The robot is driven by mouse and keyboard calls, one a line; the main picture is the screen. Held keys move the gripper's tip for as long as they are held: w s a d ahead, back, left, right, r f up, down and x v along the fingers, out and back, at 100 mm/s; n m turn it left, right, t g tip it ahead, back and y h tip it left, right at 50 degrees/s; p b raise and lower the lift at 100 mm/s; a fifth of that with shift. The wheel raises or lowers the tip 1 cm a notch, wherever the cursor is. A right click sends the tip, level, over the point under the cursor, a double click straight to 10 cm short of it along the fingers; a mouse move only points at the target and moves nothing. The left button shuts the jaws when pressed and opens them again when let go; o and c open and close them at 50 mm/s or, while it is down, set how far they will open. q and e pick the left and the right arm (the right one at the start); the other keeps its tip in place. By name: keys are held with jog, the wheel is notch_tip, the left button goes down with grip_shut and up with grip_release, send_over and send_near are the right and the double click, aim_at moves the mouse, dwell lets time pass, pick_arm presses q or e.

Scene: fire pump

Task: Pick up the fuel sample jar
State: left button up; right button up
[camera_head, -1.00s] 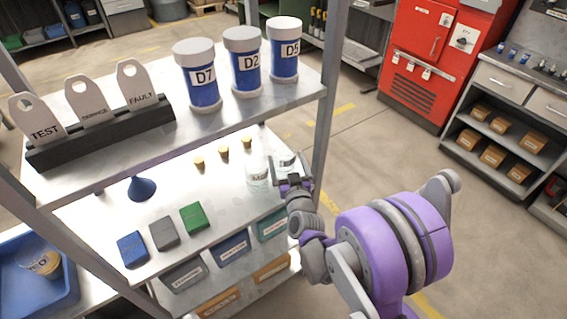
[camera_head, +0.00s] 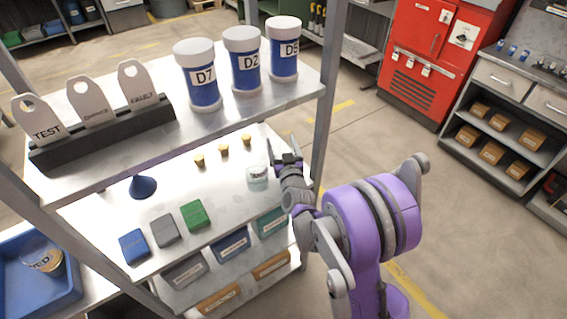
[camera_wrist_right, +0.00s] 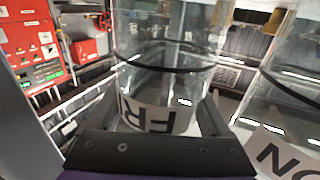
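A clear glass jar (camera_wrist_right: 158,65) with a dark band and a white label reading "FRI" fills the middle of the right wrist view. My right gripper (camera_head: 286,152) is at the shelf's right end, its fingers (camera_wrist_right: 162,112) either side of this jar; I cannot tell whether they touch it. In the head view this jar is hard to make out at the gripper. A second clear jar (camera_head: 257,176) stands just left of the gripper; it also shows at right in the wrist view (camera_wrist_right: 290,90), label partly cut off. A jar labelled "WED" (camera_head: 42,256) is in the blue tray. My left gripper is out of view.
The lower shelf (camera_head: 215,180) also holds a blue funnel (camera_head: 143,187), several small corks (camera_head: 223,151) and coloured boxes (camera_head: 164,230). The upper shelf (camera_head: 135,165) carries D-labelled canisters (camera_head: 243,62) above. A shelf post (camera_head: 325,120) stands close right of the gripper.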

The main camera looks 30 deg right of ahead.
grip_shut()
